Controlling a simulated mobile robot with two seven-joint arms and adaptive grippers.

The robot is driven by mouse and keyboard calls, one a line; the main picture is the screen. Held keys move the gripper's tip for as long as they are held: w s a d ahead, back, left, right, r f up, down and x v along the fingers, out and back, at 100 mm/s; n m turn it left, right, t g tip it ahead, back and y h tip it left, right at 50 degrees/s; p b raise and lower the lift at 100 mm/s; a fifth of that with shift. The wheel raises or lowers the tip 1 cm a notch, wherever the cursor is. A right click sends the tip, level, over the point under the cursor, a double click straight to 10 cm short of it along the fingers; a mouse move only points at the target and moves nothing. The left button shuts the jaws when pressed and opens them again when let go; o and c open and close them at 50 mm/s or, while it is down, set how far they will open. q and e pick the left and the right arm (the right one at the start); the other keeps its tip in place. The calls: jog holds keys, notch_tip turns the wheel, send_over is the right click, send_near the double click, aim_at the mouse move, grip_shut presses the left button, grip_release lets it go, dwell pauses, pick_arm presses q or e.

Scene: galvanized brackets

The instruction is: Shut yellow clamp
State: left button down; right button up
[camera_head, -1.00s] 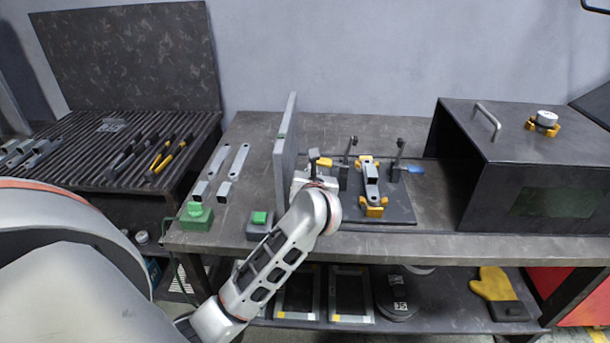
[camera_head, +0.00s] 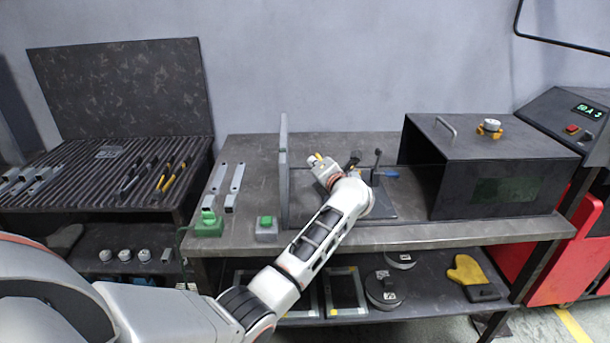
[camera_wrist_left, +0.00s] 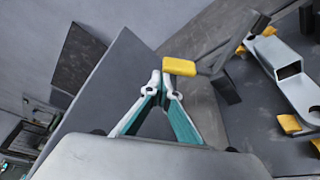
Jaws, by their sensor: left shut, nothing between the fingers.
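The yellow clamp's yellow tip (camera_wrist_left: 180,66) is in the left wrist view, on a dark arm running right to a dark post. Its yellow also shows small in the head view (camera_head: 317,157). My left gripper (camera_wrist_left: 164,84) is shut and empty, its fingertips just below the yellow tip; I cannot tell whether they touch it. In the head view the left gripper (camera_head: 322,164) is beside the upright grey plate, and my wrist hides most of the clamp. A grey metal bracket (camera_wrist_left: 290,82) with yellow pieces lies on the fixture plate. My right gripper is not in view.
The upright grey plate (camera_head: 284,180) stands close left of the gripper. Dark clamp levers (camera_head: 376,162) rise to its right. A dark box (camera_head: 480,190) stands right on the bench (camera_head: 250,148). Green (camera_head: 208,225) and grey button boxes (camera_head: 266,230) sit at the front left.

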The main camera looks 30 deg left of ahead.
pick_arm(q)
jog(key=shift+w+d+r+m+t+y+p, duration=0.15)
jog(key=shift+w+d+r+m+y, duration=0.4)
jog(key=shift+m, duration=0.55)
jog(key=shift+w+d+r+m+t+y+p, duration=0.1)
jog(key=shift+w+d+r+m+y, duration=0.2)
jog(key=shift+d+m, duration=0.65)
jog(key=shift+w+d+r+m+t+y+p, duration=0.15)
jog(key=shift+w+d+r+m+y, duration=0.3)
jog(key=shift+m, duration=0.8)
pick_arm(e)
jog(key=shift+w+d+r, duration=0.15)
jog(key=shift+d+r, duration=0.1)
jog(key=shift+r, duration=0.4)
pick_arm(q)
jog(key=shift+d, duration=0.1)
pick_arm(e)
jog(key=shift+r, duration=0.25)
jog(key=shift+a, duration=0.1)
